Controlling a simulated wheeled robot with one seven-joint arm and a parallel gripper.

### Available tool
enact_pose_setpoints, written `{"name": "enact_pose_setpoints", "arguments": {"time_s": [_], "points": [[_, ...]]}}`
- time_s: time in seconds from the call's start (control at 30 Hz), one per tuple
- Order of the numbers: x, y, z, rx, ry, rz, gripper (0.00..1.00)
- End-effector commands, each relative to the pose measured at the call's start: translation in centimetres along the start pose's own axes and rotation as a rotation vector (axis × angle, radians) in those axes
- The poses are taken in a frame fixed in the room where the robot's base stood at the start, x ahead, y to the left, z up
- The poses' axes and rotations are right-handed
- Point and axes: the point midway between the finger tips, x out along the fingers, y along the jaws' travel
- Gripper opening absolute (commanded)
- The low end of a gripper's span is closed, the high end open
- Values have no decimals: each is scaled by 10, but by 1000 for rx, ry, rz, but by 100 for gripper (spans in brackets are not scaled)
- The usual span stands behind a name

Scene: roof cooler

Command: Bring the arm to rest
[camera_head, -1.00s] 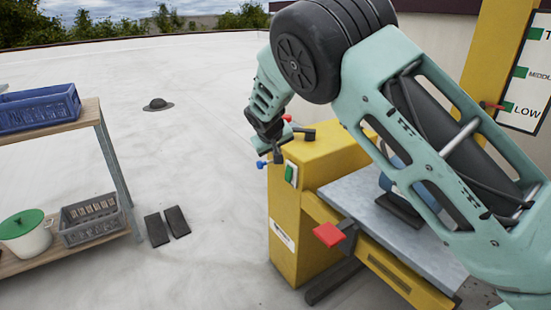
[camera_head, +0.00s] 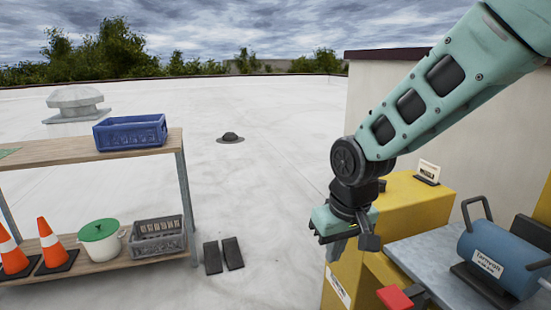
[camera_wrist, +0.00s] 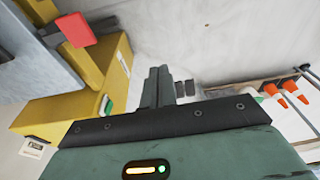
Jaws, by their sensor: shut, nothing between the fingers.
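My gripper (camera_head: 345,250) hangs from the arm at the right of the head view, in front of the left side of the yellow cabinet (camera_head: 405,208). Its fingers are shut with nothing between them. In the wrist view the closed fingers (camera_wrist: 158,88) point away over the pale roof floor. The yellow cabinet (camera_wrist: 70,105) shows at the left of that view, close beside the gripper. I cannot tell whether they touch.
A red pad (camera_head: 394,297) sticks out in front. At left a wooden shelf (camera_head: 60,152) holds a blue crate (camera_head: 130,133), a grey crate (camera_head: 158,238), a pot (camera_head: 100,245) and cones (camera_head: 52,245). Open roof lies between.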

Motion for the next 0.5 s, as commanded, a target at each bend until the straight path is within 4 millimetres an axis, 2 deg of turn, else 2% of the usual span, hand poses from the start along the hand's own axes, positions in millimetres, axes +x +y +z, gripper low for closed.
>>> {"name": "enact_pose_setpoints", "arguments": {"time_s": [0.03,0.1,0.2,0.33,0.5], "points": [[-13,-14,28,-37,-19,-28,0],[-25,-31,64,-93,-47,-53,0],[-38,-46,110,-164,-81,-70,0],[-47,-54,162,-245,-116,-71,0],[-56,-54,220,-335,-155,-49,0]]}}
